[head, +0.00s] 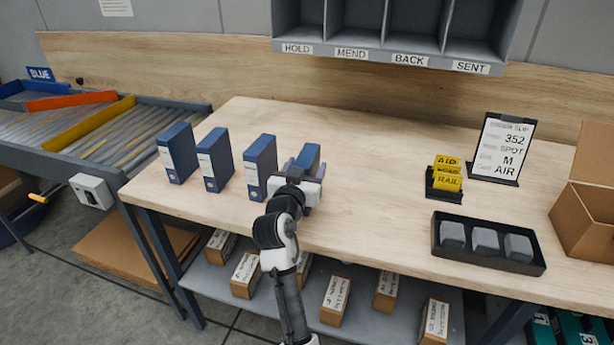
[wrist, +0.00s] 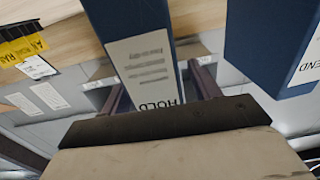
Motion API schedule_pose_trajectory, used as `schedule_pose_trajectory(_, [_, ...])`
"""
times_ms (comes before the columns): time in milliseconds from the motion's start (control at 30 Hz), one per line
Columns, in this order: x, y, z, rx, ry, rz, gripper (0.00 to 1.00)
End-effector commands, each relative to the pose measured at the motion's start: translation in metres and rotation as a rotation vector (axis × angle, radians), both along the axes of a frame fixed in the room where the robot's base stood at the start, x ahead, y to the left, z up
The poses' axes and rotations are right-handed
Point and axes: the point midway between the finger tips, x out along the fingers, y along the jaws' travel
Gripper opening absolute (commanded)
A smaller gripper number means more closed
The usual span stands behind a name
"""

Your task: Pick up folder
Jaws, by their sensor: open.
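Several blue folders stand upright in a row on the wooden table: one at the left (head: 177,153), a second (head: 215,160), a third (head: 261,167) and the rightmost one (head: 309,155). My gripper (head: 304,171) is at the rightmost folder and hides its lower front. In the wrist view this folder (wrist: 128,18) has a white label reading HOLD. It lies between the two open fingers of my gripper (wrist: 158,82); I cannot tell whether they touch it. A neighbouring folder (wrist: 255,45), its label ending in END, is at the right of the wrist view.
A sign (head: 503,146), a yellow card holder (head: 444,181) and a dark tray (head: 488,243) of grey blocks stand at the right. A cardboard box (head: 584,222) is at the right edge. Labelled pigeonholes (head: 381,49) hang above. The table's middle back is clear.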

Motion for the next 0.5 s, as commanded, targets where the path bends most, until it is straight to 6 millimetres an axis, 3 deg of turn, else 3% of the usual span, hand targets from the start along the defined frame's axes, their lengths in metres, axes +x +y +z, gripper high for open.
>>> schedule_pose_trajectory(167, [0.0, 0.0002, -0.0006, 0.0, 0.0, 0.0, 0.62])
schedule_pose_trajectory(500, [-0.0004, 0.0002, -0.0005, 0.0, 0.0, 0.0, 0.17])
